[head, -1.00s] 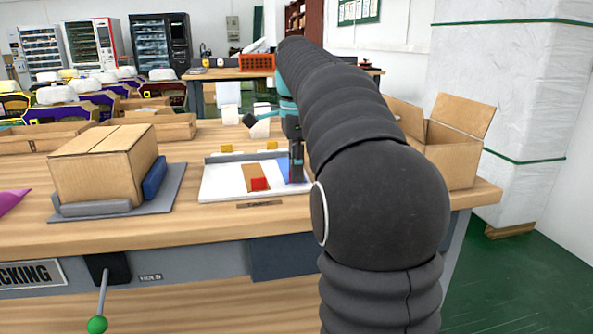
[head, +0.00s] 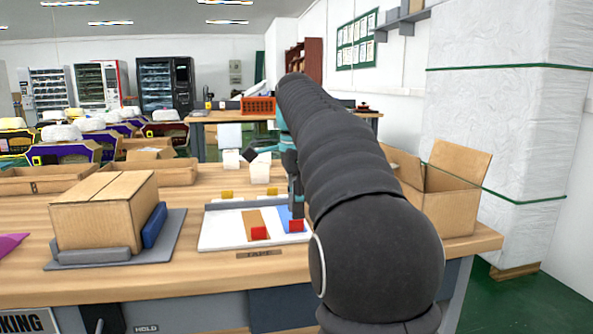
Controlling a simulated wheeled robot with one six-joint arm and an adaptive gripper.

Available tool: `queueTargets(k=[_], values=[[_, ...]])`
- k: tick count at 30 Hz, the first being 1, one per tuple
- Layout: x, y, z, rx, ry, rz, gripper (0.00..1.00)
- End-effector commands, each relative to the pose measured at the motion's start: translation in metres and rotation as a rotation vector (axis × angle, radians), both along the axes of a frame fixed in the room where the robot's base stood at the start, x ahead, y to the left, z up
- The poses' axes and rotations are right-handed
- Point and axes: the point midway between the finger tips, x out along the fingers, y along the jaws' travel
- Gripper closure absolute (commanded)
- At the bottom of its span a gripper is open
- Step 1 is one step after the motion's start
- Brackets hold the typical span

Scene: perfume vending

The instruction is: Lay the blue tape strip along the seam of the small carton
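The small carton (head: 103,217) is a closed brown box at the left, and its top seam shows. The blue tape strip (head: 286,214) lies at the right of a white board (head: 222,237), with a red tab (head: 296,226) at its near end. My gripper (head: 297,212) points down at the strip, just behind the red tab. It is small and partly covered by my dark arm, so I cannot tell whether its fingers are open or touch the strip.
The carton sits on a grey plate (head: 168,243) with a blue block (head: 155,225) at its right side. A brown strip (head: 254,222) with a red tab lies left of the blue one. An open box (head: 448,205) stands right of my arm.

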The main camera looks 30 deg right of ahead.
Motion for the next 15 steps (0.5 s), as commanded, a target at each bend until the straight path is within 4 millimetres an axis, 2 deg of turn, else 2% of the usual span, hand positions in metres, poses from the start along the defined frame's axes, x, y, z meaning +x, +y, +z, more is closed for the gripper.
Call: queueTargets(k=[1, 6, 10, 15], values=[[0.001, 0.0, 0.015, -0.001, -0.004, 0.0, 0.69], [0.001, 0.0, 0.05, -0.001, -0.002, 0.0, 0.69], [0.001, 0.0, 0.071, -0.001, -0.003, 0.0, 0.69], [0.0, 0.0, 0.086, 0.0, -0.001, 0.0, 0.69]])
